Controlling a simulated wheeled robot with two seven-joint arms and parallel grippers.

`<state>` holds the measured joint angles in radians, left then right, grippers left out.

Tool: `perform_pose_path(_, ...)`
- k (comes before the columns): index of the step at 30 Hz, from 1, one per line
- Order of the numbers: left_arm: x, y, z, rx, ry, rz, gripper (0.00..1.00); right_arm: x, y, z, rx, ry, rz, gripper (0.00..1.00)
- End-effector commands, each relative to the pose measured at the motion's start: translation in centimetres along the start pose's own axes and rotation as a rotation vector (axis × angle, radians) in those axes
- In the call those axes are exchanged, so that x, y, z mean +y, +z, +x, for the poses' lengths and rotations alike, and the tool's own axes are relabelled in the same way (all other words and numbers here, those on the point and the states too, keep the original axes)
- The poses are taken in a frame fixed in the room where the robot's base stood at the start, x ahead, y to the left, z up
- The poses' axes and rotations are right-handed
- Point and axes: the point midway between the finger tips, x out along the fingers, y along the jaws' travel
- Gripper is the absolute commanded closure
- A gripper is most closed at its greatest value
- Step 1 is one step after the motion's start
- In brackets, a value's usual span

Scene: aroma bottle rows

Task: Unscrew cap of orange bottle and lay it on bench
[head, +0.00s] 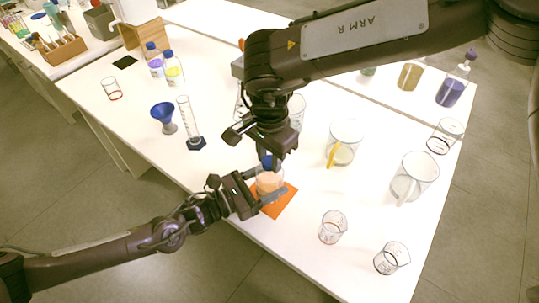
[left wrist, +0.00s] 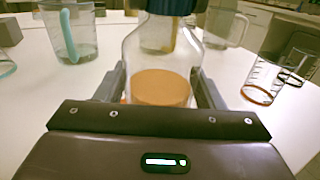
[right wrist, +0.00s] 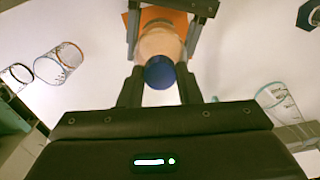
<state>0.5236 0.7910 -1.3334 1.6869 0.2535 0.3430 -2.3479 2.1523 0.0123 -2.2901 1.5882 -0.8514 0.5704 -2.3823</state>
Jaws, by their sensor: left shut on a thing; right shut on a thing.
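The clear bottle with orange liquid (head: 268,183) stands upright over an orange mat (head: 283,205). Its blue cap (head: 266,162) sits at the top of the neck, and it also shows in the left wrist view (left wrist: 171,6). My left gripper (head: 262,190) is shut around the bottle's body from the side; the orange liquid (left wrist: 161,88) shows between its fingers. My right gripper (head: 272,160) comes from above and is shut on the blue cap (right wrist: 160,73). Whether the cap is loose on the neck cannot be told.
A graduated cylinder (head: 189,125) and blue funnel (head: 163,115) stand to the left. Pitchers (head: 343,143) (head: 414,178) and small beakers (head: 332,227) (head: 391,258) stand to the right. Two blue-capped bottles (head: 173,70) stand farther back. Bare bench (head: 300,245) lies right of the mat.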

Motion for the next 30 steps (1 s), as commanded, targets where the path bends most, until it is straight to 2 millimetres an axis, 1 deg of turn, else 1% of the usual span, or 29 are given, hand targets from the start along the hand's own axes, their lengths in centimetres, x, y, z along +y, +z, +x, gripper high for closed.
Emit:
perform_pose_path(1,-0.09,0.02,0.02,-0.001,-0.002,-0.001,1.0,0.01,-0.04,-0.04,0.002,0.0,-0.064,0.96)
perform_pose_path(4,-0.09,0.01,0.02,-0.001,-0.002,-0.001,1.0,0.01,-0.05,-0.04,0.001,0.0,-0.139,0.96)
perform_pose_path(22,-0.04,0.02,0.02,-0.001,-0.001,-0.001,1.0,0.0,-0.03,-0.05,0.0,0.0,-0.133,0.97)
perform_pose_path(30,-0.02,0.02,0.01,-0.001,0.0,-0.001,1.0,-0.03,-0.04,-0.75,0.001,-0.001,-0.133,0.97)
